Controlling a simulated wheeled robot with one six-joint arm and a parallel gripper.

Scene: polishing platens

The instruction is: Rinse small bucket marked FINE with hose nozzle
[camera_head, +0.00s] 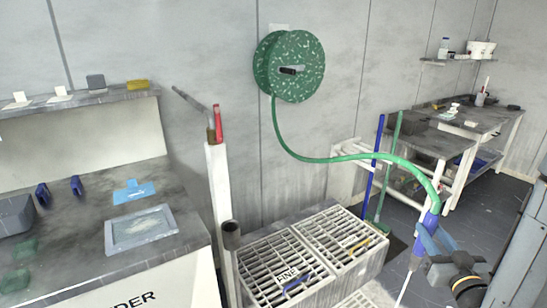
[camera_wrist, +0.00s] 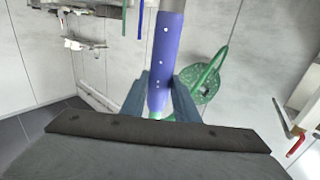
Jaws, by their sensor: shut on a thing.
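The hose nozzle is a blue grip (camera_head: 432,217) with a thin pale wand running down from it, at the right of the head view. My gripper (camera_head: 433,238) is shut on the blue grip. In the wrist view the blue grip (camera_wrist: 168,60) stands between the two fingers of my gripper (camera_wrist: 160,88). The green hose (camera_head: 340,158) runs from the grip to the green wall reel (camera_head: 290,66). A label reading FINE (camera_head: 288,274) lies over the left slatted grate, beside a small blue item. I cannot make out a bucket there.
The slatted grates (camera_head: 262,247) fill the low basin at centre. A white post (camera_head: 217,185) and dark upright pipe (camera_head: 231,236) stand at its left. A counter (camera_head: 75,235) is at left. Blue and green poles (camera_head: 389,168) lean behind. A white bucket (camera_head: 481,50) is on the far shelf.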

